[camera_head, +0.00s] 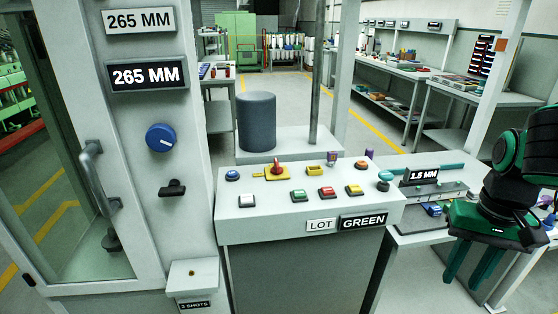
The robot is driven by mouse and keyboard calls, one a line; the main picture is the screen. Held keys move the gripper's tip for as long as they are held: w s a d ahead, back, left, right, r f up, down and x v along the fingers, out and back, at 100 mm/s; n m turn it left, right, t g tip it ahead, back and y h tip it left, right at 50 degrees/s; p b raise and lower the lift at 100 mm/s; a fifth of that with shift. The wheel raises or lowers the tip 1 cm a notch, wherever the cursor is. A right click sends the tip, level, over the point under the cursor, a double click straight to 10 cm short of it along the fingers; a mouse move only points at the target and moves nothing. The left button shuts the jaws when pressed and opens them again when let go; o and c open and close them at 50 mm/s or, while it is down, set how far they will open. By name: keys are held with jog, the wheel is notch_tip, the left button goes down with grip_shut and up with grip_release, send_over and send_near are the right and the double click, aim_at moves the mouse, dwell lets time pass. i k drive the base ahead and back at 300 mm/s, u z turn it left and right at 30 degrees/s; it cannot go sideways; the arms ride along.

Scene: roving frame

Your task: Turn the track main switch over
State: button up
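A control console (235,226) stands in the middle of the head view. On its top is a red rotary handle (277,167) on a yellow plate. A blue round knob (160,138) with a white mark is on the grey cabinet column at the left, and a black lever-like switch (172,188) is below it. No label naming the track main switch is readable, so I cannot tell which of these it is. My gripper (472,292) is at the right edge, pointing down, its green fingers apart and empty. It is well right of the console and touches none of these controls.
Several coloured buttons (326,191) crowd the console top. A glazed door with a handle (98,175) is at the left. A dark cylinder (257,121) stands behind the console. A side bench labelled "1.5 MM" (424,173) lies between console and arm.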

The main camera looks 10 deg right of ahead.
aim_at(277, 170)
jog(key=z, duration=0.05)
jog(key=i, duration=1)
jog(key=u, duration=0.05)
